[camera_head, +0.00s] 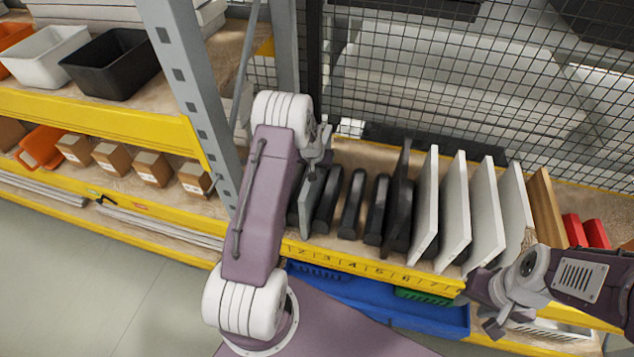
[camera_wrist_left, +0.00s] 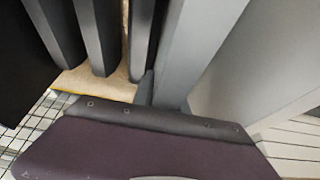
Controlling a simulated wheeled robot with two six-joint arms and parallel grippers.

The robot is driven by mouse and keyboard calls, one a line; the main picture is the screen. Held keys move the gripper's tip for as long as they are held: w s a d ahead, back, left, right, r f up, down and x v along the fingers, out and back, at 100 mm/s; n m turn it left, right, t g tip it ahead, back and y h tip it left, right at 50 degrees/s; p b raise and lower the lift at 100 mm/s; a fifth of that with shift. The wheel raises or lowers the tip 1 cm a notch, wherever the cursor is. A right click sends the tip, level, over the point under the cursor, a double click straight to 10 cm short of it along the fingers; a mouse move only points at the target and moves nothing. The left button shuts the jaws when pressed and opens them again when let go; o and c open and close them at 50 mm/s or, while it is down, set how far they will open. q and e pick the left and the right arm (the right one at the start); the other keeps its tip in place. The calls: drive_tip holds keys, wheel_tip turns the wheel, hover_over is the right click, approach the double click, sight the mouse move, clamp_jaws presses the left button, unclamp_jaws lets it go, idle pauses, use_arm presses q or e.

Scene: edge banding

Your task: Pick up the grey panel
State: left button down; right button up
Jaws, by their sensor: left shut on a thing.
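The grey panel (camera_head: 311,203) stands upright at the left end of a row of panels on the shelf. My left gripper (camera_head: 318,150) is at its top rear part and is shut on it; my own arm hides part of the hold. In the left wrist view the grey panel (camera_wrist_left: 188,45) rises beside a dark gripper finger (camera_wrist_left: 146,88). My right gripper (camera_head: 480,305) is at the front right of the shelf, empty, with its fingers apart.
Several black panels (camera_head: 352,204) stand close to the right of the grey one, then several white panels (camera_head: 456,210) and a wooden one (camera_head: 546,207). A metal shelf post (camera_head: 190,80) is close to the left. Wire mesh (camera_head: 450,80) closes the back. A blue crate (camera_head: 385,304) is below.

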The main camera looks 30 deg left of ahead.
use_arm(q)
drive_tip(key=shift+w+r, duration=0.2)
idle(0.3)
wheel_tip(320, 180, up, 9)
drive_tip(key=shift+f+b, duration=0.1)
drive_tip(key=shift+b, duration=0.85)
drive_tip(key=shift+r, duration=0.5)
drive_tip(key=shift+s, duration=0.1)
